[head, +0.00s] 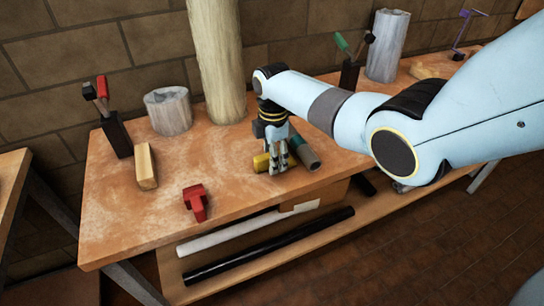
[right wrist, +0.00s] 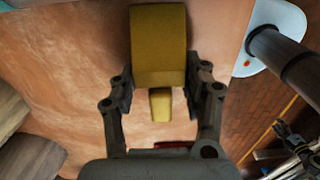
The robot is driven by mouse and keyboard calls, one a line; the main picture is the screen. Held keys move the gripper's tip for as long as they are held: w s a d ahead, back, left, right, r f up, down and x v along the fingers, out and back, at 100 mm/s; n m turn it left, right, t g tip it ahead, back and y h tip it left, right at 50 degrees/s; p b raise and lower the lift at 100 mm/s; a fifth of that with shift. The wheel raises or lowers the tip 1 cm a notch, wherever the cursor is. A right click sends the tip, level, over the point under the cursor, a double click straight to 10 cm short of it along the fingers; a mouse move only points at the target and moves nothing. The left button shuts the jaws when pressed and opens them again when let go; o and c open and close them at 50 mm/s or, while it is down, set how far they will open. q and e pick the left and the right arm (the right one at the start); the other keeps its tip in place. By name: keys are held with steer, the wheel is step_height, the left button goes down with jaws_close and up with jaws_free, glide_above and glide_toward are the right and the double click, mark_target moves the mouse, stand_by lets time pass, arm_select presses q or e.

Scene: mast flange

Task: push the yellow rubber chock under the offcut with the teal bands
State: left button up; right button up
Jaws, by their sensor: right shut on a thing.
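The yellow chock (head: 262,162) lies on the orange-brown worktop, near its front edge. My right gripper (head: 279,168) points down at it and is shut on it. In the right wrist view the chock (right wrist: 159,45) shows large, with its lower part between the two fingers. A short grey cylinder with teal-looking ends (head: 304,152), which looks like the offcut, lies just right of the gripper. Its bands are too small to make out. The gripper hides the space between chock and cylinder, so I cannot tell whether they touch.
A thick wooden post (head: 218,60) and a stump (head: 169,111) stand behind. A grey log (head: 388,45) stands at the back right. The worktop's left middle is mostly clear. Pipes (head: 268,246) lie below.

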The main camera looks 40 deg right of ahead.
steer(key=shift+s+d, duration=0.2)
steer(key=shift+d, duration=0.7)
steer(key=o, duration=1.3)
steer(key=shift+r, duration=0.2)
step_height(320, 180, up, 12)
steer(key=shift+f, duration=0.2)
